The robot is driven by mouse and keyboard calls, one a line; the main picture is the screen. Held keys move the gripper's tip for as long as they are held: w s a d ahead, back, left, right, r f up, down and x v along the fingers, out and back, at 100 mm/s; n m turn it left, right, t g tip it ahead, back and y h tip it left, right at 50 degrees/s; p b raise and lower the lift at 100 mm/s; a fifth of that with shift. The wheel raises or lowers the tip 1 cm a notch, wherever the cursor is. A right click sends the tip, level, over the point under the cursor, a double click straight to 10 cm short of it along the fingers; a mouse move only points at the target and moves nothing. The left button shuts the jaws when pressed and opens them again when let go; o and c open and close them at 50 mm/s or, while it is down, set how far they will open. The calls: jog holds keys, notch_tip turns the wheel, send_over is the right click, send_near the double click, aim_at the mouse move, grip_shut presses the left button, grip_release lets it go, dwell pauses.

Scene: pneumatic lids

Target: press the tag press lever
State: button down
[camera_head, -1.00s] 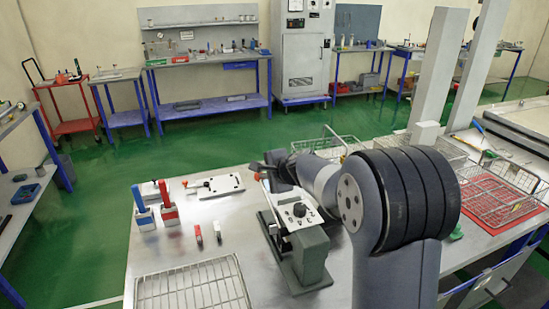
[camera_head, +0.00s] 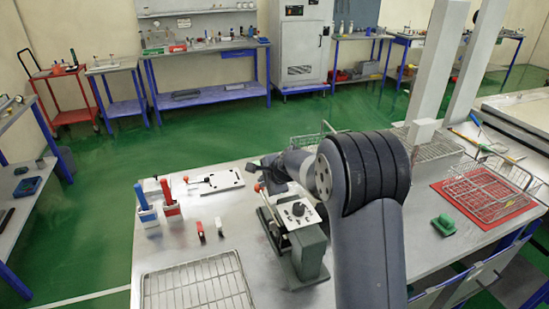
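The tag press (camera_head: 308,252) is a grey-green stand with a pale top plate (camera_head: 297,212) on the near table, left of my arm. Its lever (camera_head: 269,207) rises along the press's left side and ends in a small red knob (camera_head: 257,187). My gripper (camera_head: 262,168) is dark and small in the picture, just behind and above the knob. A narrow gap seems to show between them; contact cannot be made out. My forearm and wrist partly hide the gripper, and its finger opening is not clear.
Left of the press are red and white small blocks (camera_head: 219,226), blue and red handled tools (camera_head: 171,205) and a clamp plate (camera_head: 215,182). A wire rack (camera_head: 197,285) lies in front. A wire basket (camera_head: 490,187) and green block (camera_head: 444,225) are at right.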

jog(key=shift+w+a+f+g+h+p, duration=0.15)
jog(key=shift+f+g+h+p, duration=0.35)
jog(key=shift+f+g+p, duration=0.75)
jog(key=shift+s+f+g, duration=0.25)
jog(key=shift+f+g, duration=0.45)
jog(key=shift+g, duration=0.05)
jog(key=w+b+v, duration=0.1)
jog(key=v, duration=1.4)
jog(key=shift+w+a+r, duration=0.35)
